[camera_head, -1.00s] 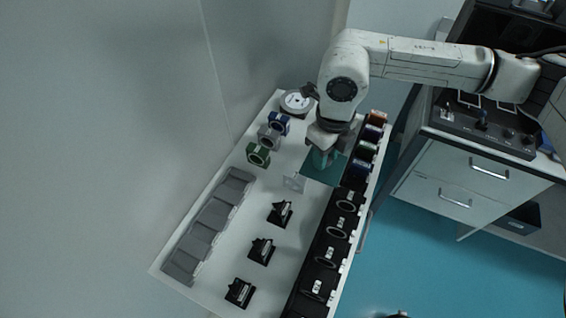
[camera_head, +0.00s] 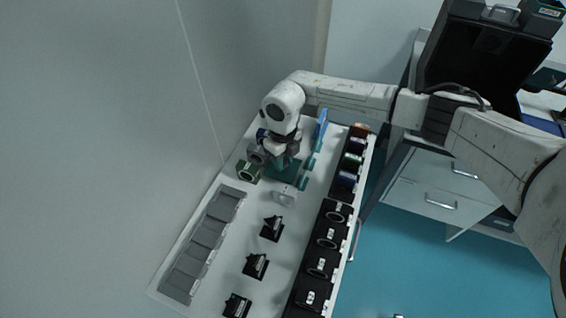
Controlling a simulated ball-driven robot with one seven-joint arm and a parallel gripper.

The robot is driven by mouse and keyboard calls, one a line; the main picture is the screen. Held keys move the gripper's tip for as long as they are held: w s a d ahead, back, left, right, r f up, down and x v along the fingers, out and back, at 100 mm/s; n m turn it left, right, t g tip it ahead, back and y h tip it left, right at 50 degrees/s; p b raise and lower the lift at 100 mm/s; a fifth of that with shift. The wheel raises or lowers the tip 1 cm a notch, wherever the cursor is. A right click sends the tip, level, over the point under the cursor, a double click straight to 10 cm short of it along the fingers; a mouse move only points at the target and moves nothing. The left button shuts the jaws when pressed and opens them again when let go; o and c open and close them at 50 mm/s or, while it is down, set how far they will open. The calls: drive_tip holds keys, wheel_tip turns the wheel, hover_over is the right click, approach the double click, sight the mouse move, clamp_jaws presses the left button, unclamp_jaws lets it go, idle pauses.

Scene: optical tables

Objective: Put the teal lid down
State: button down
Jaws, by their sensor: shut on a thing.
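The teal lid (camera_head: 283,173) is a flat teal plate. It sits below my gripper (camera_head: 283,162), which is shut on it. My gripper points down over the far part of the white table, just right of the green ring-shaped part (camera_head: 248,172). I cannot tell whether the lid touches the table top. The wrist and fingers hide part of the lid's far side.
Teal pieces (camera_head: 307,172) and an upright blue panel (camera_head: 322,124) stand right of my gripper. A small clear-white part (camera_head: 284,195) is close in front. Black holders (camera_head: 271,228) stand nearer, grey trays (camera_head: 206,243) on the left, black ring mounts (camera_head: 327,236) on the right.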

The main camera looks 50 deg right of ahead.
drive_tip(key=shift+f, duration=1.05)
drive_tip(key=c, duration=0.8)
unclamp_jaws()
drive_tip(key=shift+f, duration=0.1)
